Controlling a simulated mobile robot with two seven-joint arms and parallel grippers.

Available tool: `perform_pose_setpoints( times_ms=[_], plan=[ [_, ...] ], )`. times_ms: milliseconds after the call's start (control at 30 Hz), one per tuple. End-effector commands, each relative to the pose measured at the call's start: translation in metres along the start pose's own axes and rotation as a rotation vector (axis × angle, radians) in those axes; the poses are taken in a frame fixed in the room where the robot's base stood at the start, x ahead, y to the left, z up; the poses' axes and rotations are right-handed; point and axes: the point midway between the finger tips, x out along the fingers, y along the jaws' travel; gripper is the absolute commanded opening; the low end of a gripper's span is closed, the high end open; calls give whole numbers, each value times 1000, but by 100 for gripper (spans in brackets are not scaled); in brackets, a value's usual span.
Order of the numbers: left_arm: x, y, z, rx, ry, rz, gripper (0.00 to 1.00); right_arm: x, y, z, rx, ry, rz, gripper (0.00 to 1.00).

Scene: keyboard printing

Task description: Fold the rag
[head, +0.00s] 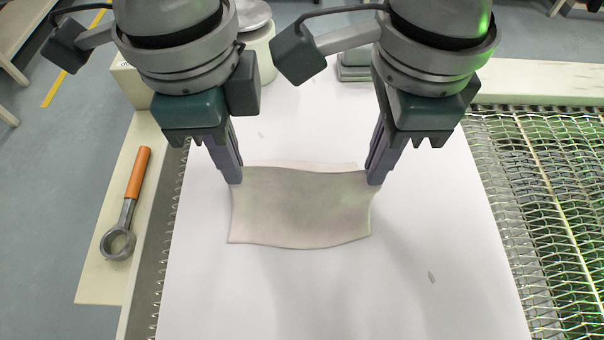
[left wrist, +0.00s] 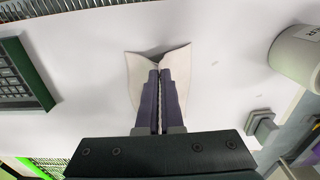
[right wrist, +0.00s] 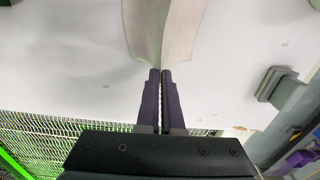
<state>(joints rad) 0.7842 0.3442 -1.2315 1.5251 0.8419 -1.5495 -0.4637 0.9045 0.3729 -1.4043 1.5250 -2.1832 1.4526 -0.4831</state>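The beige-grey rag (head: 300,212) lies on the white table, with its front part hanging like a raised flap and a paler strip of it showing behind. My left gripper (head: 237,182) is shut on the rag's left edge; in the left wrist view the rag (left wrist: 178,75) spreads to both sides of the closed fingertips (left wrist: 159,72). My right gripper (head: 374,182) is shut on the right edge; in the right wrist view the rag (right wrist: 178,38) runs from the closed fingertips (right wrist: 160,72) with a ridge in line with them. The cloth between the fingers is hidden.
A ring-ended tool with an orange handle (head: 138,172) lies on a ledge at the left. A white lidded pot (head: 262,50) and a grey block (head: 354,68) stand behind. Wire mesh (head: 545,200) borders the right. The white table (head: 340,300) is clear in front.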

Motion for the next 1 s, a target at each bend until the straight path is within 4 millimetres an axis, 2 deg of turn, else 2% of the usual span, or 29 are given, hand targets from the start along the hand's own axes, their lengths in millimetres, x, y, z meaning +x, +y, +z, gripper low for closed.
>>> perform_pose_setpoints(
  times_ms=[33,200,433,567,1000],
  plan=[
    [-14,0,0,0,0,0,0,-14,0,0,0,0,-1,0],
    [-44,0,-1,1,0,1,0,-45,-1,0,1,0,-2,0],
    [-79,0,-1,1,-1,0,0,-79,0,0,1,1,0,0],
    [-84,0,-1,0,-1,0,0,-84,0,1,2,0,0,0],
    [-80,-1,-1,0,-1,-2,0,-80,-1,1,1,0,-2,0]
  ],
)
